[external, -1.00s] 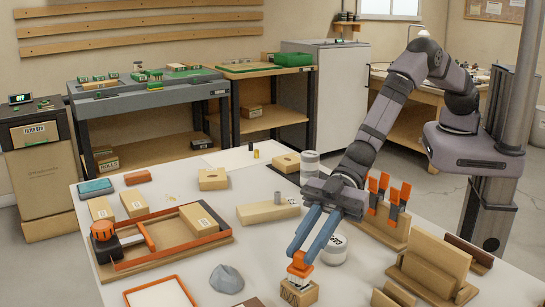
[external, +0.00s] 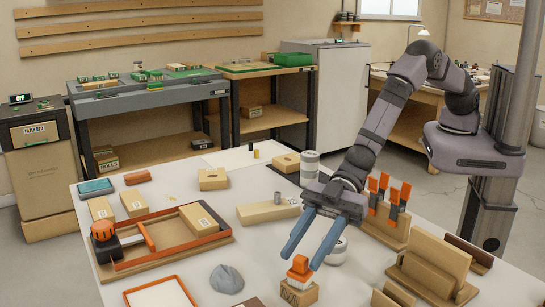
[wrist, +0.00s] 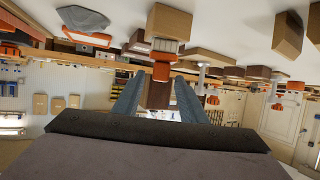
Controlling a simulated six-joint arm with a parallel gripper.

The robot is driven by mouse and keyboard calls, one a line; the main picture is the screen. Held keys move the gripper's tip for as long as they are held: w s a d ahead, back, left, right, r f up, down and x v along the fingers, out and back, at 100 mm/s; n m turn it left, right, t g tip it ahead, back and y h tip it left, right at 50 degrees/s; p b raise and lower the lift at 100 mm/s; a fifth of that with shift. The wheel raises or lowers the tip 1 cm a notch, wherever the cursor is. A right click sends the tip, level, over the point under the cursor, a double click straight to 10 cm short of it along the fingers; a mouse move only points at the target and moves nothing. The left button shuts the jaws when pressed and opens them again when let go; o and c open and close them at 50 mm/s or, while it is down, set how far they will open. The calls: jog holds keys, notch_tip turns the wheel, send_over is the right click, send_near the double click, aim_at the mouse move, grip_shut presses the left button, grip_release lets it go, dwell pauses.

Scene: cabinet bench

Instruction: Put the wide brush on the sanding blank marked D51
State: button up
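The wide brush (external: 300,267), with an orange handle, stands on a small wooden block (external: 297,294) near the table's front edge. The block's front bears dark marks that I cannot read as D51. In the wrist view the orange brush (wrist: 163,62) shows beyond my fingertips, against the wooden block (wrist: 170,24). My gripper (external: 304,258) is open and empty, its two blue fingers spread. It is near the brush, with the fingertips apart on either side in the external view; I see no grip on it.
A wooden rack (external: 386,232) with orange-handled brushes stands right of my gripper, with upright wooden boards (external: 435,262) nearer the front. An orange-edged tray (external: 125,264) with labelled blocks lies left. A grey lump (external: 226,279) sits left of the brush. White table shows between them.

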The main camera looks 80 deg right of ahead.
jog(key=b+v, duration=0.2)
jog(key=v, duration=1)
jog(key=shift+r, duration=0.2)
